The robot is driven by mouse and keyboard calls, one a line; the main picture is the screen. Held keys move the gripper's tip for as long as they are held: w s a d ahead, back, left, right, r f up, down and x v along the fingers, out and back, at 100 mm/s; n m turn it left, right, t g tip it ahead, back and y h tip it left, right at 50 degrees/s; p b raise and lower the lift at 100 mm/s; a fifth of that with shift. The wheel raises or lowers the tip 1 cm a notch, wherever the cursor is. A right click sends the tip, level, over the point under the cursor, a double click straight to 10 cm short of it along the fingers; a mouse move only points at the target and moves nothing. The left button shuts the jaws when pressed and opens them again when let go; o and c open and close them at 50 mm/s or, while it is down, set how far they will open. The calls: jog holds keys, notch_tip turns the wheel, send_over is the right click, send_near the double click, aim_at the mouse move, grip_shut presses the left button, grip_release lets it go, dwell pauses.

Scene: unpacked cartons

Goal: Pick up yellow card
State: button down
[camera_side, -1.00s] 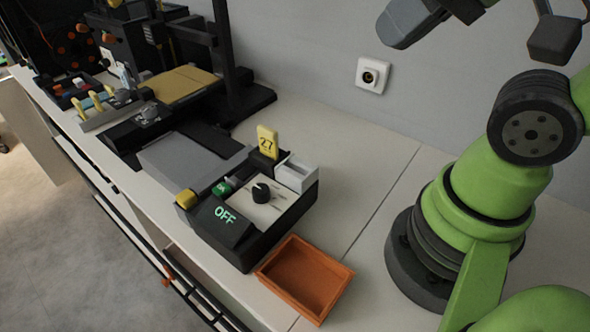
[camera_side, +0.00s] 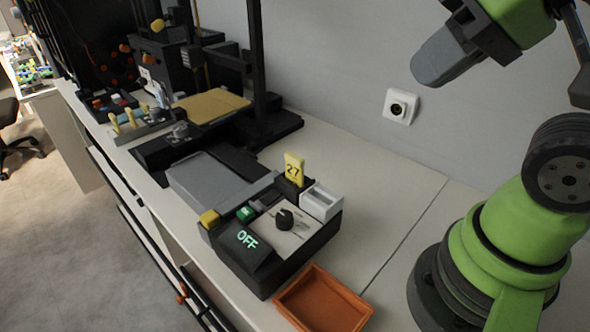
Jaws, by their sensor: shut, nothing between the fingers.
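The yellow card (camera_side: 293,168), marked 27, stands upright in a slot at the back of a black control box (camera_side: 262,274). My gripper (camera_side: 447,56) is at the upper right, high above the counter. It is well up and to the right of the card, touching nothing. Its grey fingers are together and hold nothing.
An orange tray (camera_side: 324,300) lies in front. A black post (camera_side: 258,70) rises behind left. The counter right of the box is clear.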

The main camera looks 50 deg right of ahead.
jog(key=c, duration=1.1)
grip_release()
jog(key=shift+o, duration=0.2)
jog(key=n+g+h, duration=0.2)
jog(key=n+g, duration=0.2)
jog(key=g, duration=0.2)
send_over(295, 156)
jog(key=s, duration=0.1)
jog(key=f, duration=1.1)
jog(key=shift+d+f, duration=0.25)
jog(key=shift+f, duration=0.05)
jog(key=f, duration=0.4)
jog(key=shift+w+f, duration=0.2)
jog(key=shift+w, duration=0.1)
jog(key=shift+w+a+f, duration=0.1)
jog(key=shift+w+f, duration=0.1)
jog(key=shift+f, duration=1.2)
jog(key=shift+w+a+f, duration=0.1)
jog(key=shift+w+f, duration=0.1)
jog(key=shift+f, duration=1.2)
